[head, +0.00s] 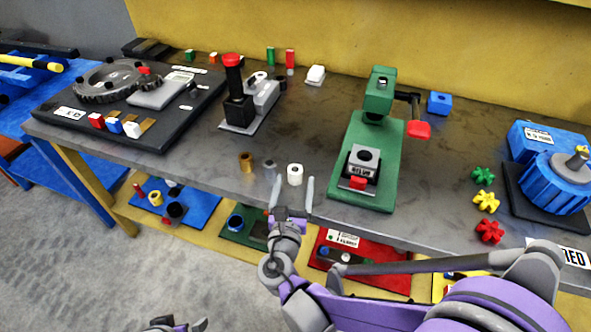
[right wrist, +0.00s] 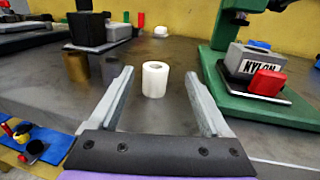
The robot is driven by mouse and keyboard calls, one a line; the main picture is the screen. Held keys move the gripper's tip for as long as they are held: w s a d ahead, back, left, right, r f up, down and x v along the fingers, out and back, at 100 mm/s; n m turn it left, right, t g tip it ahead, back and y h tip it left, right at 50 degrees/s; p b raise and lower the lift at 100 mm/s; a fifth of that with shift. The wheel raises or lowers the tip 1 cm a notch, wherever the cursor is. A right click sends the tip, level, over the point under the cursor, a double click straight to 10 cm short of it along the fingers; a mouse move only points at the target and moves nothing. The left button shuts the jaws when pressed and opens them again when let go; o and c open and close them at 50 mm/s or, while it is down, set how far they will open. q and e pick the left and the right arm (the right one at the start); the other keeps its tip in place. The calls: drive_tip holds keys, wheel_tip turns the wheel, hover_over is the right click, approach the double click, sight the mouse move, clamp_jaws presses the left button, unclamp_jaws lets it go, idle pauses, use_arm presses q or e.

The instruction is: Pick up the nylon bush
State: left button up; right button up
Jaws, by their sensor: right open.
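The nylon bush, a short white cylinder with a hole in its top (head: 295,174), stands upright near the front edge of the bench. In the right wrist view the white bush (right wrist: 155,79) stands between the lines of my two fingers, near their tips, with bench visible on both sides. My right gripper (head: 295,188) is open and empty, pointing at the bush from the front. A small part of what looks like my left gripper (head: 178,326) shows at the bottom edge of the head view; its fingers cannot be made out.
A brass bush (head: 246,162) and a grey bush (head: 270,168) stand left of the white one. A green press (head: 378,150) holding a block labelled nylon stands to the right. A black fixture with a red knob (head: 236,100) is behind. Coloured trays lie on the lower shelf.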

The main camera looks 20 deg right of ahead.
drive_tip(key=x, duration=0.8)
drive_tip(key=shift+w+a, duration=0.15)
drive_tip(key=shift+w, duration=0.25)
clamp_jaws()
